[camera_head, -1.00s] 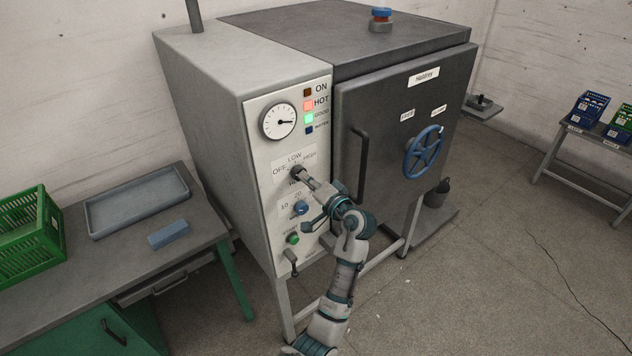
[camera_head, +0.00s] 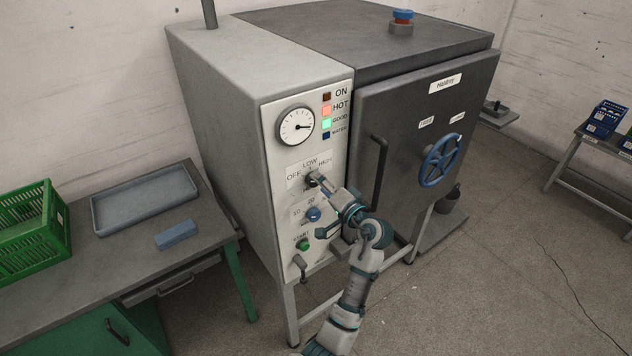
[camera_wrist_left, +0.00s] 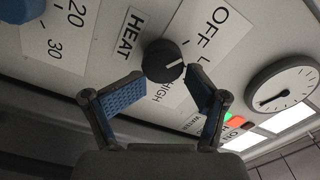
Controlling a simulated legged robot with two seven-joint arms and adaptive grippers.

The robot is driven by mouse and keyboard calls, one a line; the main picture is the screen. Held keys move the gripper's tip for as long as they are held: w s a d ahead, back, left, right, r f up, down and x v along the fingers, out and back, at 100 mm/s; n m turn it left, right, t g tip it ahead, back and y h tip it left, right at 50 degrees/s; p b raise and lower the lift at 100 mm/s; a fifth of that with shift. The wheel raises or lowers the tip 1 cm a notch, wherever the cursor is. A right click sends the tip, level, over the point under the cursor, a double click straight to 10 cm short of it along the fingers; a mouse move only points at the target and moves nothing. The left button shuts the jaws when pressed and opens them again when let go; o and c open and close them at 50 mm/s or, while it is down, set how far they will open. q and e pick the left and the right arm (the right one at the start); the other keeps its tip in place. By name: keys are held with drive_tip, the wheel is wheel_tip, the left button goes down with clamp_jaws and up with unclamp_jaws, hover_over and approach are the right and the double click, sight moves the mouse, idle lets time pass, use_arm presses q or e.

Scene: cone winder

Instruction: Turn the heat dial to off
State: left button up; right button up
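In the head view the dial (camera_head: 312,178) is partly covered by my left gripper (camera_head: 322,183). In the left wrist view my left gripper (camera_wrist_left: 165,76) is open, its blue-padded fingers spread with the tips near opposite sides of the dial. I cannot tell whether they touch it. My right gripper is not in view.
Below the dial are a blue knob (camera_head: 313,214), a green start button (camera_head: 303,245) and a small lever (camera_head: 299,264). A gauge (camera_head: 296,126) and lamps sit above. The door handle (camera_head: 379,168) and blue handwheel (camera_head: 441,160) are to the right.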

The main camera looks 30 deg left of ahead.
use_arm(q)
drive_tip(key=shift+w+v, duration=0.2)
drive_tip(key=shift+v, duration=4.05)
drive_tip(key=w+f+m+t+h, duration=0.2)
drive_tip(key=f+m+h, duration=0.1)
drive_tip(key=f, duration=0.8)
drive_tip(key=w+f+m+t+h, duration=0.1)
drive_tip(key=w+f+m+h, duration=0.1)
drive_tip(key=f, duration=1)
drive_tip(key=s+d+f+m+g+h, duration=0.1)
drive_tip(key=s+d+f+h, duration=0.15)
drive_tip(key=f, duration=0.75)
drive_tip(key=s+d+f+m+h, duration=0.1)
drive_tip(key=s+f+h, duration=0.2)
drive_tip(key=f, duration=0.7)
drive_tip(key=s+d+f+n+g+h, duration=0.1)
drive_tip(key=s+f+g+h, duration=0.3)
drive_tip(key=s+f, duration=1.6)
drive_tip(key=s+f+n+g+h, duration=0.1)
drive_tip(key=s+f, duration=0.4)
drive_tip(key=s, duration=0.5)
drive_tip(key=s+f+n+g+h, duration=0.1)
drive_tip(key=s+f, duration=0.4)
drive_tip(key=s, duration=0.5)
drive_tip(key=shift+n+g, duration=0.5)
drive_tip(key=shift+g, duration=0.2)
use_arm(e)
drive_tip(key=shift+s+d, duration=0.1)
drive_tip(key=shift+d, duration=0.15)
